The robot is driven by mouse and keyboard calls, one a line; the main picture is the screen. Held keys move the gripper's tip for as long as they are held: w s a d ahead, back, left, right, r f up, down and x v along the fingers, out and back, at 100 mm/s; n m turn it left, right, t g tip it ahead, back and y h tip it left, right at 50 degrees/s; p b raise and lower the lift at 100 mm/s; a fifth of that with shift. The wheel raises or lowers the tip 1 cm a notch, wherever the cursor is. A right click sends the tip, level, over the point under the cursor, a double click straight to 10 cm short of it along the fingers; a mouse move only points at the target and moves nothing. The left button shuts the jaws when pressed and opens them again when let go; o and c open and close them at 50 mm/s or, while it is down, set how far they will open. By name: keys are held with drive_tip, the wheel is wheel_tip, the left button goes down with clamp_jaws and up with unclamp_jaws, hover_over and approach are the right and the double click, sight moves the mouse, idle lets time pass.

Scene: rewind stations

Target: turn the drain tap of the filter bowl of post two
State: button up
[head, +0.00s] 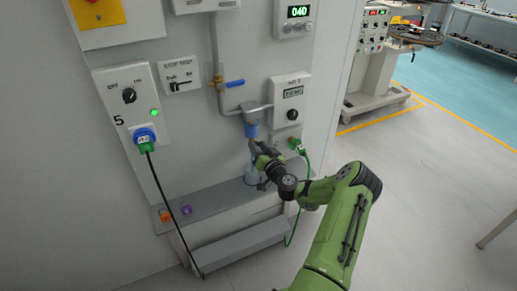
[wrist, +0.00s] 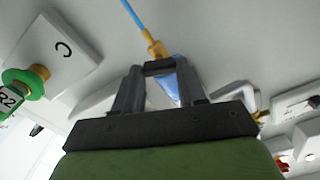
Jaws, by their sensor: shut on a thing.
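The blue filter bowl (head: 251,130) hangs under a grey pipe head on the wall cabinet. My gripper (head: 255,150) is just below it. In the wrist view the fingers (wrist: 158,70) are shut at the brass drain tap (wrist: 155,48), under the bowl. A thin blue tube (wrist: 131,14) runs from the tap. A bluish part of the bowl (wrist: 174,88) shows between the fingers. The fingertips cover the part of the tap they hold, so its turn angle cannot be told.
A green connector (head: 297,145) with a green cable is close on the right; it also shows in the wrist view (wrist: 24,83). A blue-handled valve (head: 234,83) is above. A black cable (head: 168,205) hangs at left. A grey ledge (head: 205,203) lies below.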

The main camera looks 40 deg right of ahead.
drive_tip(key=m, duration=0.6)
drive_tip(key=shift+d, duration=0.1)
drive_tip(key=m, duration=0.3)
drive_tip(key=m+p, duration=0.1)
drive_tip(key=m, duration=0.2)
drive_tip(key=shift+s+f+m, duration=0.1)
drive_tip(key=shift+f+m, duration=0.1)
drive_tip(key=shift+m, duration=0.1)
idle(0.3)
drive_tip(key=o, duration=1.1)
drive_tip(key=shift+c, duration=0.2)
drive_tip(key=v, duration=1.5)
drive_tip(key=shift+s+p, duration=0.3)
drive_tip(key=shift+s, duration=0.05)
